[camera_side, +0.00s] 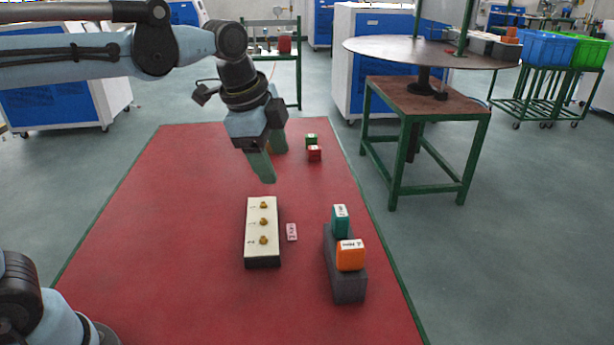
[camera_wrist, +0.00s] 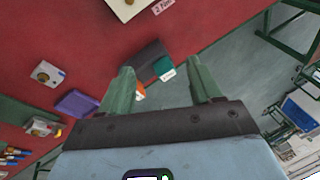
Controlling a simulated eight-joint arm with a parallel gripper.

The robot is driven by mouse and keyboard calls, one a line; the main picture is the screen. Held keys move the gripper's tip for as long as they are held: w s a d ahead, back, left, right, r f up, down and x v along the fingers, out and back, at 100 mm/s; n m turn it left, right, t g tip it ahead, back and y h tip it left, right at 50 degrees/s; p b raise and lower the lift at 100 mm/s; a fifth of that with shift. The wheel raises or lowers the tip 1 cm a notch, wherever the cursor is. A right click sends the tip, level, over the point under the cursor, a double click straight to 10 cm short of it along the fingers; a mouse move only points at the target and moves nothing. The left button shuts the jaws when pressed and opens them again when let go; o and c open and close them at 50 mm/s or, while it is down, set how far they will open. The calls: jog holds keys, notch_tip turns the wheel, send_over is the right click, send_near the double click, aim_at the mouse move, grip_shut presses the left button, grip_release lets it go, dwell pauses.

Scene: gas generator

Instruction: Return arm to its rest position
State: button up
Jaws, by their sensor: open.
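My gripper (camera_side: 270,160) hangs over the red table in the side view, tilted down, behind the cream block. Its green fingers are apart with nothing between them; they also show spread in the wrist view (camera_wrist: 162,75). The cream block (camera_side: 262,252) lies on the table with three brass knobs along its top. A dark grey block (camera_side: 345,285) stands to its right, carrying a teal box (camera_side: 340,221) and an orange box (camera_side: 350,256). In the wrist view the teal box (camera_wrist: 164,68) shows between the fingers, farther off, and the orange box is mostly hidden.
A pink label (camera_side: 291,232) lies beside the cream block. A green cube (camera_side: 311,140) and a red cube (camera_side: 315,154) sit at the table's far right. The wrist view shows a purple block (camera_wrist: 76,103). A round-topped stand (camera_side: 425,54) is off to the right. The table's left side is clear.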

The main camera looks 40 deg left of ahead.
jog(key=s+a+f+n+t, duration=0.3)
jog(key=s+a+f+n, duration=0.2)
jog(key=n, duration=0.8)
jog(key=s+f, duration=0.2)
jog(key=s, duration=0.2)
jog(key=shift+s+a+f+t+y, duration=0.25)
jog(key=shift+s+a+t+y, duration=0.05)
jog(key=shift+s, duration=0.05)
